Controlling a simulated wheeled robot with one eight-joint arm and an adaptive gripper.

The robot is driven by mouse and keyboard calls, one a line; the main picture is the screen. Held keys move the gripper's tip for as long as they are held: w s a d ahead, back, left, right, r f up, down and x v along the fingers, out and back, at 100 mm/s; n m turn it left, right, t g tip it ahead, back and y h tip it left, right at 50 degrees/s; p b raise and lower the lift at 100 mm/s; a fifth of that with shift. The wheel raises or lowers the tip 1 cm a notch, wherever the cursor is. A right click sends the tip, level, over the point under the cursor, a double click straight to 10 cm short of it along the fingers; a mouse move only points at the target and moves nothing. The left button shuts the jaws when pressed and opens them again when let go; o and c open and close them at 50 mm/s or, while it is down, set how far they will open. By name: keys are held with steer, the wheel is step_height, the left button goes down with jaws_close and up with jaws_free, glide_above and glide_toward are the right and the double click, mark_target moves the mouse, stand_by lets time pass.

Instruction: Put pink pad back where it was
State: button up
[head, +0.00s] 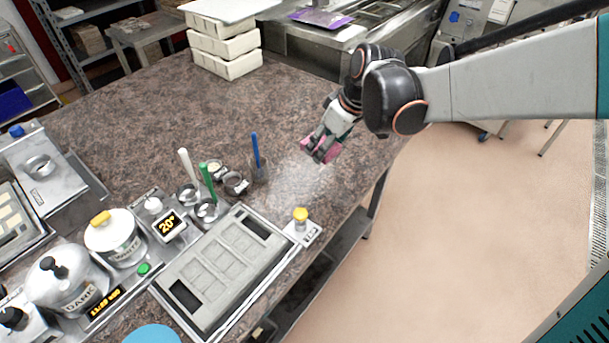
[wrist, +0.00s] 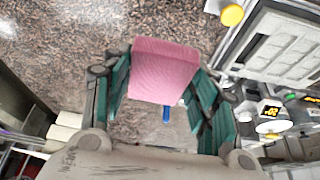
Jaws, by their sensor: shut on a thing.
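My gripper (head: 322,148) is shut on the pink pad (head: 327,149) and holds it over the right part of the brown speckled worktop (head: 330,120). In the wrist view the pink pad (wrist: 163,70) sits between the two green-lined fingers, with its broad pink face toward the camera. A whitish dusty patch (head: 297,182) lies on the worktop below and left of the gripper. I cannot tell the exact height of the pad above the worktop.
A grey mould tray (head: 225,262) and a yellow-knobbed device (head: 301,220) stand near the front edge. Several small cups with white, green and blue-handled tools (head: 256,150) stand left of my gripper. Stacked white boxes (head: 224,48) stand at the back.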

mark_target(315, 201)
steer(key=shift+s+a+n, duration=0.2)
steer(key=shift+a+n, duration=0.1)
steer(key=shift+a, duration=0.1)
step_height(315, 201, down, 20)
steer(key=b, duration=0.5)
steer(key=shift+r, duration=0.1)
steer(key=shift+b, duration=0.35)
steer(key=o, duration=1)
steer(key=shift+o, duration=0.2)
